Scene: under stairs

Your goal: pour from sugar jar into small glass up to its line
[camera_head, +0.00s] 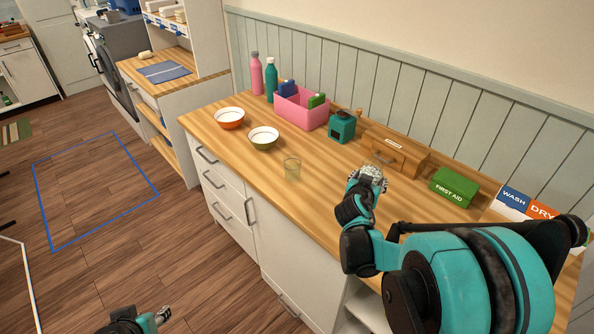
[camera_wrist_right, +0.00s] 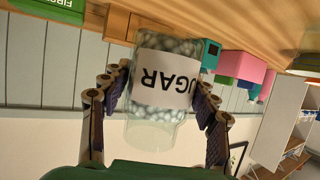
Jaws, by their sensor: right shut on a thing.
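The sugar jar (camera_wrist_right: 162,88) is clear, with a white label reading "UGAR" in part and pale beads inside. My right gripper (camera_wrist_right: 160,100) is shut on it, a finger on each side. In the head view the jar (camera_head: 372,172) shows small and partly hidden at the right gripper (camera_head: 366,184), over the counter. It looks roughly upright. The small glass (camera_head: 292,169) stands upright on the counter, left of the jar and apart from it. Its line and contents are too small to tell. My left gripper (camera_head: 158,318) shows only in part at the bottom edge, away from the counter.
Behind are a pink bin (camera_head: 300,112), a teal box (camera_head: 341,127), a wooden drawer box (camera_head: 396,150) and a green first-aid box (camera_head: 455,187). The counter (camera_head: 320,200) around the glass is clear.

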